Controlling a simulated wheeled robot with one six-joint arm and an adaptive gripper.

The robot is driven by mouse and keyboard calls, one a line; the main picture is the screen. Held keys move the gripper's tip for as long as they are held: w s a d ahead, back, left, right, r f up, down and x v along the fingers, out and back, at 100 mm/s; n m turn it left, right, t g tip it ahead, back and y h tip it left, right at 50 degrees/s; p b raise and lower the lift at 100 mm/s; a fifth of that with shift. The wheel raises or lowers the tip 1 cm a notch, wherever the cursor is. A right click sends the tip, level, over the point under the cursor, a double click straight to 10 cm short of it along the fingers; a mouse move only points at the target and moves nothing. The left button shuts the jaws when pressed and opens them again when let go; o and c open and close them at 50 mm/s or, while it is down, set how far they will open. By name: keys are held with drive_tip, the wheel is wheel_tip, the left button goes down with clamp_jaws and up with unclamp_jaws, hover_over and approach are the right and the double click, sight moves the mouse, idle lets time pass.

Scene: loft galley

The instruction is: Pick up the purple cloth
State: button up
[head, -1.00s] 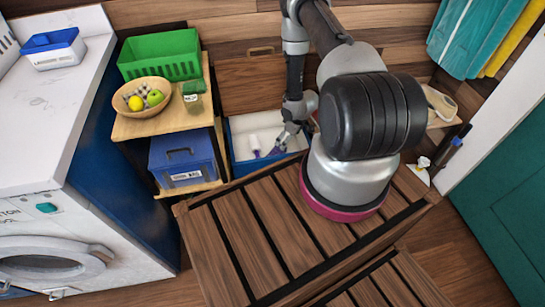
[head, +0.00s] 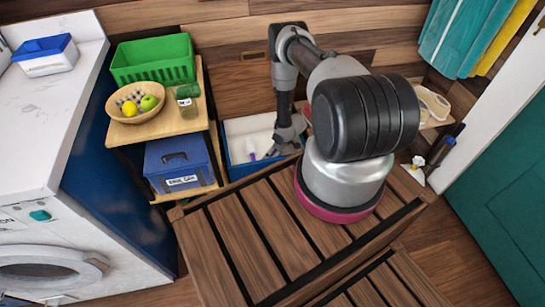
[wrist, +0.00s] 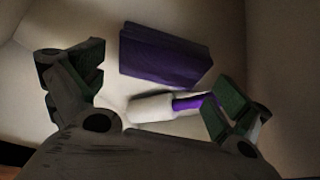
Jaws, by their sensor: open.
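The purple cloth (wrist: 165,55) lies folded as a block on the pale floor of a bin, in the upper middle of the wrist view. A lint roller with a white head (wrist: 150,107) and purple handle lies just below it there. My gripper (wrist: 155,82) is open and empty; its fingers stand wide apart, left and right of these things. The right finger overlaps the end of the roller's handle in the picture. In the head view my gripper (head: 280,148) reaches into the blue bin (head: 245,171) and mostly hides the cloth.
A slatted wooden bench (head: 240,235) stands in front. Shoes (head: 432,103) sit at right.

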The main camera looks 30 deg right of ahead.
sight(272, 154)
drive_tip(key=x, duration=0.3)
drive_tip(key=shift+w+f, duration=0.1)
drive_tip(key=shift+f, duration=0.2)
drive_tip(key=shift+c, duration=0.4)
drive_tip(key=c, duration=0.7)
wheel_tip(272, 154, up, 10)
drive_tip(key=shift+r, duration=0.1)
drive_tip(key=shift+o, duration=1.4)
drive_tip(key=shift+c, duration=0.4)
